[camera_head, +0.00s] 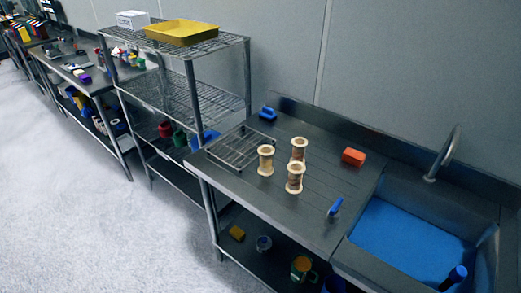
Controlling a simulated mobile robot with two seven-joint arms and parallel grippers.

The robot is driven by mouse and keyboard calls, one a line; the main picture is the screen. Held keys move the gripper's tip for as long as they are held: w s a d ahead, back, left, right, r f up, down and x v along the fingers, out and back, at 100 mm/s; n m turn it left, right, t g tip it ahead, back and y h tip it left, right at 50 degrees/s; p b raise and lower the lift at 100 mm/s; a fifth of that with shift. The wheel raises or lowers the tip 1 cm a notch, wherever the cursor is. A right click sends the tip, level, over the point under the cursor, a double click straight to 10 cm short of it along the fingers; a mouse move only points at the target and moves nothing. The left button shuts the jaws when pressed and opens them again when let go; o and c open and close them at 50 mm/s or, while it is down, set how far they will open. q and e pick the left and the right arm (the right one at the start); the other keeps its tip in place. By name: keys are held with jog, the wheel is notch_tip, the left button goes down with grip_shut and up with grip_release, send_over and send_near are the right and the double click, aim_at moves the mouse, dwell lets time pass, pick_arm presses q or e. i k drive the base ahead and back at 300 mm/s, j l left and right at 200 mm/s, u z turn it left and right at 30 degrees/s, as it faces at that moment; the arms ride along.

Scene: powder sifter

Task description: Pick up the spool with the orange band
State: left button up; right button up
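Three pale wooden spools with brownish middles stand upright on the metal counter (300,215). One spool (266,160) is at the left, one (299,149) is at the back, and one (295,178) is at the front. They stand close together. No orange band can be made out on any of them at this size. Neither of my grippers is in view.
A wire rack (240,146) lies left of the spools, with a blue object (268,113) behind it. An orange block (353,157) and a blue-handled tool (335,206) are to the right. A sink with a blue bottom (405,240) and a faucet (445,155) is further right. Shelving (190,95) stands left.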

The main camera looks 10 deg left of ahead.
aim_at(300, 144)
jog(key=i+j+z, duration=0.1)
jog(key=j, duration=0.35)
jog(key=i+j, duration=0.2)
jog(key=j, duration=0.25)
jog(key=i+j+z, duration=0.15)
jog(key=j, duration=0.3)
jog(key=i+j+z, duration=0.1)
jog(key=j, duration=0.4)
jog(key=i+j, duration=0.15)
jog(key=j, duration=0.3)
jog(key=z, duration=0.05)
